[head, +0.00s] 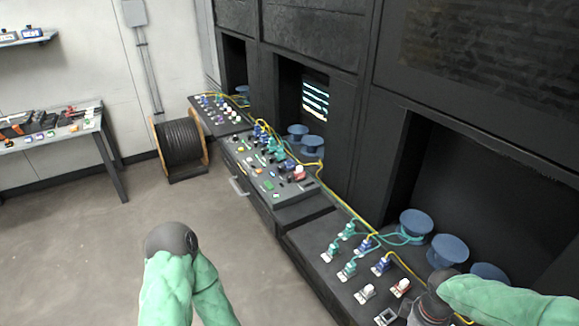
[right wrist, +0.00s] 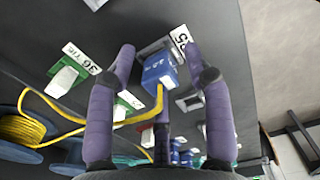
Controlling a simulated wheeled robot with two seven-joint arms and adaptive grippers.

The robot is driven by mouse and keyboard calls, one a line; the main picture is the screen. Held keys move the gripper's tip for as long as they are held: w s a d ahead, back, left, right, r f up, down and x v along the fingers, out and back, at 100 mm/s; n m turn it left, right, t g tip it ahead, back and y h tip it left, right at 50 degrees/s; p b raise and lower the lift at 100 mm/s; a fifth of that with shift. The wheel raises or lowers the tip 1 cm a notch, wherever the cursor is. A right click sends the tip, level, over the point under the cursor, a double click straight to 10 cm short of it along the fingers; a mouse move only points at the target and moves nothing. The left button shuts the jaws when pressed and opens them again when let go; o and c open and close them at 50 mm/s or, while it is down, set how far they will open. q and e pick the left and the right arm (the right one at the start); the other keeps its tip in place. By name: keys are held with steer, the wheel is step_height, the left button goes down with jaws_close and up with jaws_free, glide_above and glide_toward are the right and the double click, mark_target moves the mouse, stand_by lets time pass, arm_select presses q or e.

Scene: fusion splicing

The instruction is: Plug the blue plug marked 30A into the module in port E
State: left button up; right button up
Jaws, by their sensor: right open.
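A blue plug (right wrist: 158,68) with a yellow cable is in the right wrist view, between the spread fingers of my right gripper (right wrist: 158,62). The gripper is open around it; I cannot tell whether a finger touches. Small white writing on the plug is too blurred to read surely. A grey port frame (right wrist: 153,48) shows just behind the plug; how far the plug sits in it is unclear. In the head view, my right arm (head: 430,308) reaches over the near panel (head: 325,282) at lower right; its fingers are not clear there. My left gripper is not seen, only the left arm's green sleeve.
Green plugs (head: 347,270) and blue plugs (head: 382,265) stand on the near panel. Blue cable spools (head: 448,250) stand behind it. A grey port (right wrist: 190,101) shows beside the right finger. Yellow cables run along the panels.

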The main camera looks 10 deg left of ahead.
jaws_close()
steer(key=shift+r, duration=0.15)
stand_by(0.4)
steer(key=shift+r+p, duration=2.5)
steer(key=shift+r, duration=0.4)
steer(key=shift+f, duration=0.1)
